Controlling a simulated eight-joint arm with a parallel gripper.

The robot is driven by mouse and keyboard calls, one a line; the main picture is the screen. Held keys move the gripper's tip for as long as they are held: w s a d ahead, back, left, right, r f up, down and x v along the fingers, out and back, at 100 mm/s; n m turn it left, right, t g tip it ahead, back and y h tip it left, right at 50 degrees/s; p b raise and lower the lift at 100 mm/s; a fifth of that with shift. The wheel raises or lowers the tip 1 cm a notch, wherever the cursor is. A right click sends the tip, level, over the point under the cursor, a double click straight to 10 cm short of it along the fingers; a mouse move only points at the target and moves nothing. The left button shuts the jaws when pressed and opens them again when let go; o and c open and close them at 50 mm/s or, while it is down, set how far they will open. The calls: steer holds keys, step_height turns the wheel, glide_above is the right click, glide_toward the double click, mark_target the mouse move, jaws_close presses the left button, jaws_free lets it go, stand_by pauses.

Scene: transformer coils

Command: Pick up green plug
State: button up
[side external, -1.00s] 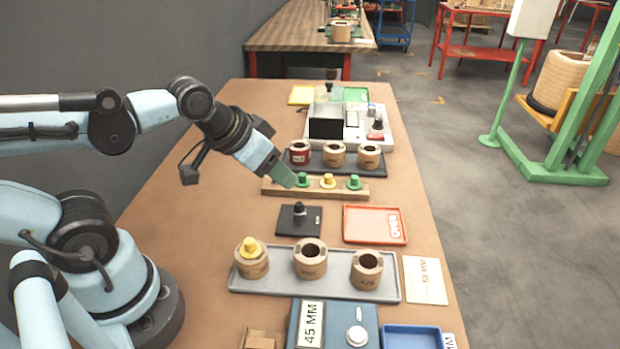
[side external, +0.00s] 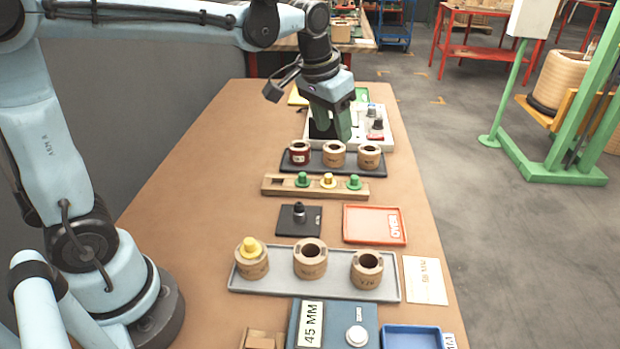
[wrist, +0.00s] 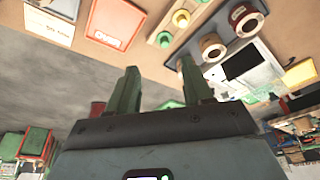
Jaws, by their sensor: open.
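Two green plugs show in the side external view, a left one (side external: 303,180) and a right one (side external: 354,182). They stand in a wooden strip (side external: 274,189) with a yellow plug (side external: 328,181) between them. My gripper (side external: 337,136) points down, higher than the plugs and farther back, near the dark coil tray. In the wrist view my gripper (wrist: 160,67) has its two green fingers apart with nothing between them. A green plug (wrist: 165,40) and the yellow plug (wrist: 182,18) show beyond the fingertips.
A dark tray (side external: 288,168) with coils stands behind the strip. A black pad (side external: 285,224) with a black-topped piece and an orange tray (side external: 374,240) lie in front. A grey tray (side external: 240,281) holds coils, the left one topped by a yellow plug.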

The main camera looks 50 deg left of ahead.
steer(key=w+f+g, duration=0.2)
steer(key=w+f, duration=0.1)
steer(key=w, duration=0.3)
glide_above(355, 176)
steer(key=f, duration=0.6)
steer(key=shift+s+d+f, duration=0.35)
steer(key=shift+s, duration=0.05)
steer(key=shift+w+a+f, duration=0.15)
steer(key=shift+a+f, duration=0.05)
steer(key=shift+f, duration=1.2)
steer(key=shift+w+a+f, duration=0.1)
steer(key=shift+a+f, duration=0.05)
steer(key=shift+f, duration=1.25)
jaws_close()
